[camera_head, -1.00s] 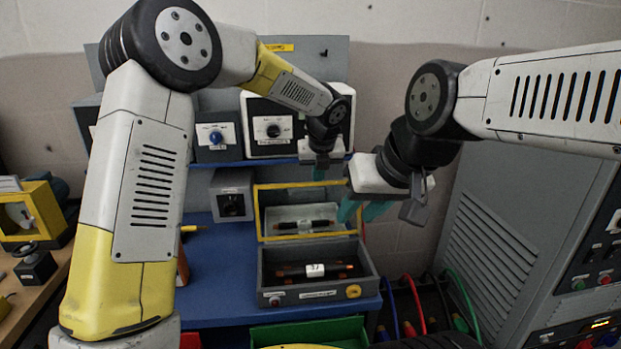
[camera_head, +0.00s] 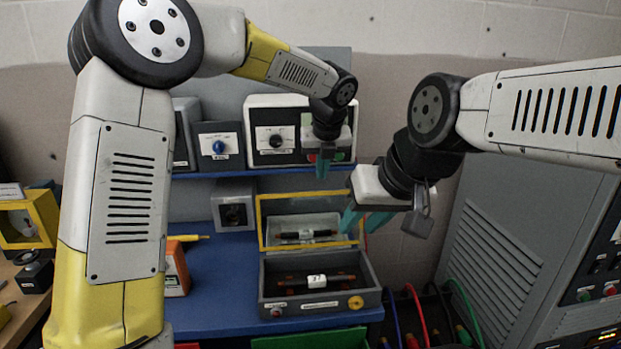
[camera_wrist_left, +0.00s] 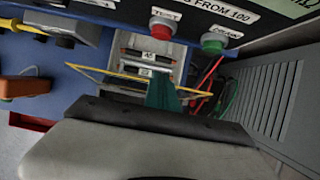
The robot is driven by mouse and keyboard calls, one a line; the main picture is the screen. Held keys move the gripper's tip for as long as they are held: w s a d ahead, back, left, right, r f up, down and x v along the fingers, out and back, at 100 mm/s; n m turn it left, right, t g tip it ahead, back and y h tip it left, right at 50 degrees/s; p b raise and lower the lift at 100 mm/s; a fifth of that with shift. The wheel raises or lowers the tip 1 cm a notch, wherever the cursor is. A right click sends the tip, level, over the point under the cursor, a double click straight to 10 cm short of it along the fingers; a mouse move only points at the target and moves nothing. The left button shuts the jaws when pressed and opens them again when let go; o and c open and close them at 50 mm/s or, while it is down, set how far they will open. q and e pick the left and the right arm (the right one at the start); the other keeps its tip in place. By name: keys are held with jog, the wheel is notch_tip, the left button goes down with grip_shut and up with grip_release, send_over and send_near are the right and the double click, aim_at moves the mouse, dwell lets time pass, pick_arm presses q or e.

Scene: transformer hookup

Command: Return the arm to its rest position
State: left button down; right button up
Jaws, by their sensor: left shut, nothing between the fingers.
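My left gripper (camera_head: 322,165) is shut and empty. It hangs fingers down in front of the upper shelf, above the open lid of the grey box. Its teal fingers also show shut in the left wrist view (camera_wrist_left: 162,92). My right gripper (camera_head: 362,220) is lower and to the right, beside the lid's right edge. Its teal fingers are apart, with nothing visible between them. The grey box (camera_head: 370,299) has its yellow-framed lid (camera_head: 262,222) raised. A dark cylindrical part with a white label (camera_head: 317,281) lies inside it.
Instrument boxes, one with a blue knob (camera_head: 218,146) and one with a black knob (camera_head: 276,141), stand on the blue shelf. An orange device (camera_head: 176,268) sits on the blue bench (camera_head: 220,290). A grey cabinet (camera_head: 490,270) and coloured cables (camera_head: 415,310) are at right.

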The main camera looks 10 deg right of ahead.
pick_arm(q)
jog(key=s+a+r+n, duration=0.3)
jog(key=s+a+n, duration=0.6)
jog(key=a+n, duration=0.25)
jog(key=s+a+r+n, duration=0.3)
jog(key=s+a+n, duration=0.6)
jog(key=a+n, duration=0.25)
jog(key=s+a+f+n+t+h, duration=0.1)
jog(key=s+a+f+n+h, duration=0.1)
jog(key=s+n, duration=0.7)
jog(key=a+f+n, duration=0.1)
jog(key=n, duration=0.2)
jog(key=shift+s+a+f, duration=0.2)
jog(key=shift+s+f, duration=0.05)
jog(key=shift+s, duration=0.15)
